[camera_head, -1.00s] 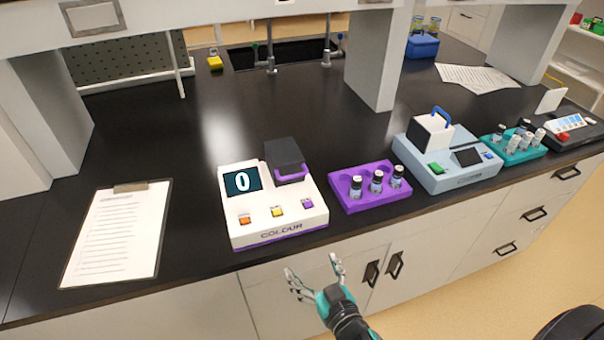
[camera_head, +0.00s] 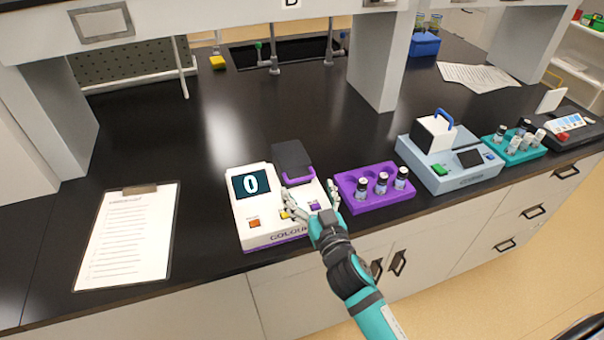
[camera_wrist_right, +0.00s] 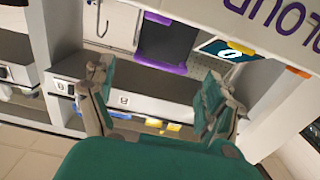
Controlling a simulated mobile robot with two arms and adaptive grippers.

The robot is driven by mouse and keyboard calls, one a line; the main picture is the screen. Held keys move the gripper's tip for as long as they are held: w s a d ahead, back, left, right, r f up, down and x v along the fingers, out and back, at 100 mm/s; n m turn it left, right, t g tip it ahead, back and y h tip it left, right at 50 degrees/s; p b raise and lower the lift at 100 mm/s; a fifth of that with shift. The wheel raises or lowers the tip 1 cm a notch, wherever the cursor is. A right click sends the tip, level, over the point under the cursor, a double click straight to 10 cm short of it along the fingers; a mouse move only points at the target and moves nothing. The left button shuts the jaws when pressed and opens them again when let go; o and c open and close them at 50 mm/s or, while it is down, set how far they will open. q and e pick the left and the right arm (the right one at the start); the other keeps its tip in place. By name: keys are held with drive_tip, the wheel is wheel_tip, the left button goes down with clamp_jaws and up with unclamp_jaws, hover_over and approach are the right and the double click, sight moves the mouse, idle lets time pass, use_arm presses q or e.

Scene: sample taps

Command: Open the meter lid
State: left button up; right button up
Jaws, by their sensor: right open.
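The white colour meter (camera_head: 262,218) sits near the bench's front edge, with a screen reading 0 and orange, yellow and purple buttons. My right gripper (camera_head: 311,200) is open and empty, over the meter's front right part, short of the handle. It hides part of the buttons and the front label. In the right wrist view the open fingers (camera_wrist_right: 165,88) are spread apart. My left gripper is not in view.
A purple rack (camera_head: 358,202) with vials stands close to the right of the meter. A blue-grey device (camera_head: 470,178) and a teal vial rack (camera_head: 520,155) stand farther right. A clipboard (camera_head: 128,235) lies at left. The bench behind the meter is clear.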

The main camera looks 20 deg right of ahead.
sight(302, 179)
drive_tip(key=w, duration=0.5)
drive_tip(key=shift+a+p, duration=0.1)
drive_tip(key=shift+p, duration=0.2)
